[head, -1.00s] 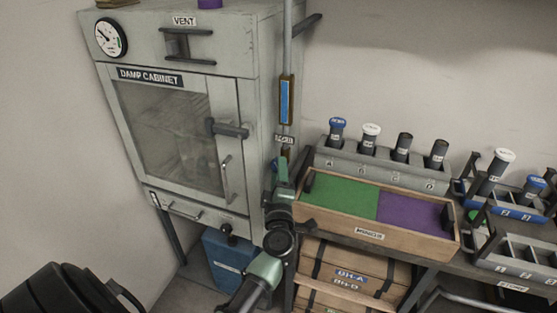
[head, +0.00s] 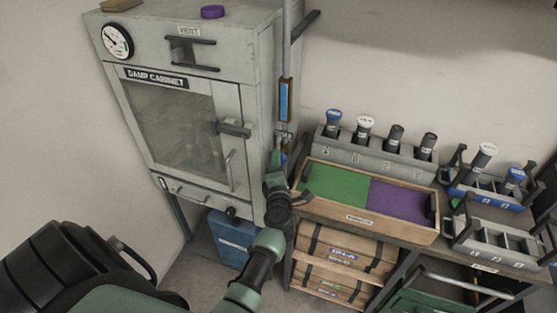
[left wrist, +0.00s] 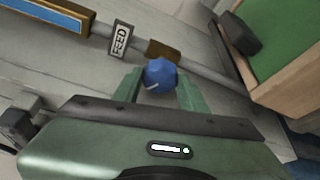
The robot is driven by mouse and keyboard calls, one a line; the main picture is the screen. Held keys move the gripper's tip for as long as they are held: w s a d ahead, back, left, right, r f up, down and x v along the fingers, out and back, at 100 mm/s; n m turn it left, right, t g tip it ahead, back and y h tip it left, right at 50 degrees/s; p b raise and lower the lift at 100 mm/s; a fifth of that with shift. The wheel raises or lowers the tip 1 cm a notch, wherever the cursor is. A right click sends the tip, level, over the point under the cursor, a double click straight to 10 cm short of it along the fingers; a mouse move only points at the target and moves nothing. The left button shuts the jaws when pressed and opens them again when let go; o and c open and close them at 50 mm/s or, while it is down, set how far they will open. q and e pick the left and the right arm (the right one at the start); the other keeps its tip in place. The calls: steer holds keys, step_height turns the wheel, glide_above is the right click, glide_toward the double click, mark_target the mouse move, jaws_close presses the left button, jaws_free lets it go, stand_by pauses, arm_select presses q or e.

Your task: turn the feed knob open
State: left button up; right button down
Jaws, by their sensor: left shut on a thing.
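The feed knob (left wrist: 160,74) is blue and faceted, with a short white mark on its face, in the left wrist view. It sits on a thin pipe beside a small plate (left wrist: 121,40) that reads FEED. My left gripper (left wrist: 159,88) is shut on the knob, with one green finger on each side of it. In the head view the left gripper (head: 277,172) is at the pipe (head: 287,50), beside the cabinet's right side, and mostly hides the knob. My right gripper is not in view.
The damp cabinet (head: 228,100) stands left of the pipe. A blue-windowed gauge (head: 285,100) is on the pipe above. A wooden tray (head: 360,219) with green and purple pads lies close to the right. A blue box (head: 229,240) is below the cabinet.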

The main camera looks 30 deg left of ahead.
arm_select(q)
steer(key=shift+f, duration=0.1)
stand_by(0.3)
steer(key=o, duration=1.1)
